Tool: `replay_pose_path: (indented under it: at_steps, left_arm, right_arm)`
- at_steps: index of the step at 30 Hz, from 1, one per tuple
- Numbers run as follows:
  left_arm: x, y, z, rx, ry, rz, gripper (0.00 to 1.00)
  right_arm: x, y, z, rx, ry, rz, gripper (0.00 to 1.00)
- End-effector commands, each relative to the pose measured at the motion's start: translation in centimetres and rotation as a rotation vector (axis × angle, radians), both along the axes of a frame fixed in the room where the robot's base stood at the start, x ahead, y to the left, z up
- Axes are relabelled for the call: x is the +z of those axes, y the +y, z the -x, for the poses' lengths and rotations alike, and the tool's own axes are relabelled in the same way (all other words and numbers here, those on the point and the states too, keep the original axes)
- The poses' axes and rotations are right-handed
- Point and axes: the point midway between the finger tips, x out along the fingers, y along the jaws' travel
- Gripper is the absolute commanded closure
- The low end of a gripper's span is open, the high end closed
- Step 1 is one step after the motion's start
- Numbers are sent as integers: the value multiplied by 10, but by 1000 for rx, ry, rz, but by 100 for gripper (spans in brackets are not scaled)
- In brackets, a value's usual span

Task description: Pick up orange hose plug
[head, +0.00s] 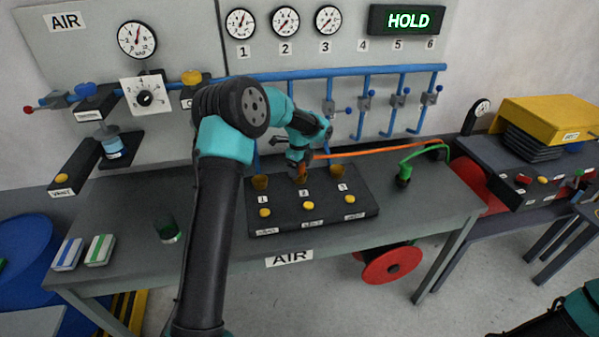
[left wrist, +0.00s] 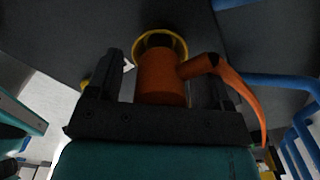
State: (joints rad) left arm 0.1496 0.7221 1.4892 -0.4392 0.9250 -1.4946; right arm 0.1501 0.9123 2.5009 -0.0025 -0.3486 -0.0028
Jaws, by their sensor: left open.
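The orange hose plug (head: 301,174) is at the middle socket, number 2, of the black block on the bench. In the left wrist view the orange plug (left wrist: 160,78) has its end at a brass ring (left wrist: 161,42); how deep it sits I cannot tell. Its orange hose bends off to the right. My left gripper (head: 298,164) is over the plug. In the left wrist view my left gripper (left wrist: 168,75) is open, one finger on each side of the plug. Gaps show beside it. My right gripper is out of view; only part of my right arm shows at the lower right.
The black block (head: 366,204) also has brass sockets 1 (head: 260,183) and 3 (head: 337,184), with yellow buttons in front. A green plug (head: 404,173) with a green hose stands to the right. A blue pipe (head: 390,71) with drops runs behind.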

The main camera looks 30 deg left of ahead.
Motion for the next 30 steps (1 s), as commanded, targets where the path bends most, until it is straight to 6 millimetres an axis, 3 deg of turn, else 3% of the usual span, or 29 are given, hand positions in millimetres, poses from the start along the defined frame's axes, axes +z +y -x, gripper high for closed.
replay_pose_path:
  at_steps: [16,30]
  left_arm:
    - [-5,0,0,0,-1,0,26]
    - [-5,0,0,0,-1,0,70]
  right_arm:
    - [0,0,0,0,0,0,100]
    - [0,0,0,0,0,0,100]
